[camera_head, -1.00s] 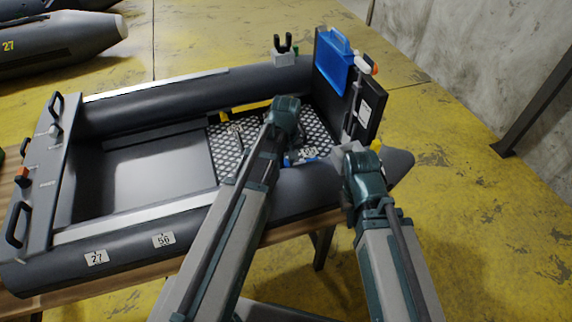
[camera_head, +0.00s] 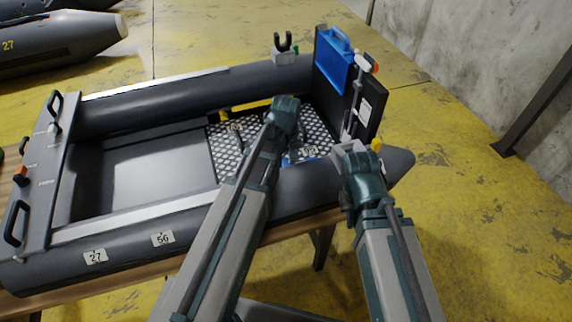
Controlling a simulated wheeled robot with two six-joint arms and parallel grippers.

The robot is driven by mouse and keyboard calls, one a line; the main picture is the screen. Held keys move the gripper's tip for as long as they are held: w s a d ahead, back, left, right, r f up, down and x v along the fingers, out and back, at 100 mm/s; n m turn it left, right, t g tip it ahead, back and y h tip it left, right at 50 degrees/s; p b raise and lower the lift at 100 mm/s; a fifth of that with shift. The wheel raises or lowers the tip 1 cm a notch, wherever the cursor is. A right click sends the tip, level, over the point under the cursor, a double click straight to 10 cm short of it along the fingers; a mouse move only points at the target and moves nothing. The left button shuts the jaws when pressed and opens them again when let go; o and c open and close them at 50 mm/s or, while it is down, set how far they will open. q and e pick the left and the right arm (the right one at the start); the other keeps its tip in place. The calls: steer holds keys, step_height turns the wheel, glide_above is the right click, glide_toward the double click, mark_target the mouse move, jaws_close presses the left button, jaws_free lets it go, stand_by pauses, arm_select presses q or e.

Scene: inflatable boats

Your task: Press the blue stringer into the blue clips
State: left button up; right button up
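My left gripper's wrist (camera_head: 284,112) is over the patterned floor plate (camera_head: 225,153) of the dark inflatable boat (camera_head: 140,240). Its fingers are hidden by the wrist, so I cannot tell their state. My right gripper (camera_head: 352,149) is at the near tube by the transom board (camera_head: 369,108). Its grey end shows, but the gap between its fingers does not. Small blue parts (camera_head: 287,160) show low on the floor plate beside my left arm. I cannot tell whether they are the blue stringer or the blue clips, as my arm covers much of that spot.
A blue case (camera_head: 335,62) sits on the transom. A black fork-shaped holder (camera_head: 284,43) stands on the far tube. A yellow bar (camera_head: 250,104) lies along the floor's far side. The boat rests on a wooden table (camera_head: 120,274). Open yellow floor (camera_head: 470,235) lies to the right.

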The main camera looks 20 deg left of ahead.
mark_target(286, 163)
arm_select(q)
steer(key=shift+o, duration=1.4)
steer(key=shift+r, duration=0.15)
step_height(286, 163, up, 14)
steer(key=p, duration=1.3)
steer(key=shift+f+p, duration=0.25)
steer(key=shift+p, duration=0.15)
steer(key=s+d+r+m+p, duration=0.1)
steer(key=s+d, duration=0.1)
steer(key=s+d+r+m+p, duration=0.1)
steer(key=s+m, duration=0.1)
steer(key=s+d+r+m+p, duration=0.1)
steer(key=s+d, duration=0.1)
steer(key=shift+s+d+r+y, duration=0.15)
steer(key=shift+s+d+y, duration=0.15)
steer(key=shift+s+d, duration=0.05)
steer(key=s+d+r+m+p, duration=0.2)
steer(key=s+d+m, duration=0.2)
steer(key=s+m, duration=0.2)
steer(key=shift+s+d+r+m+y+p, duration=0.3)
steer(key=shift+s+d+p, duration=0.1)
steer(key=shift+s, duration=0.4)
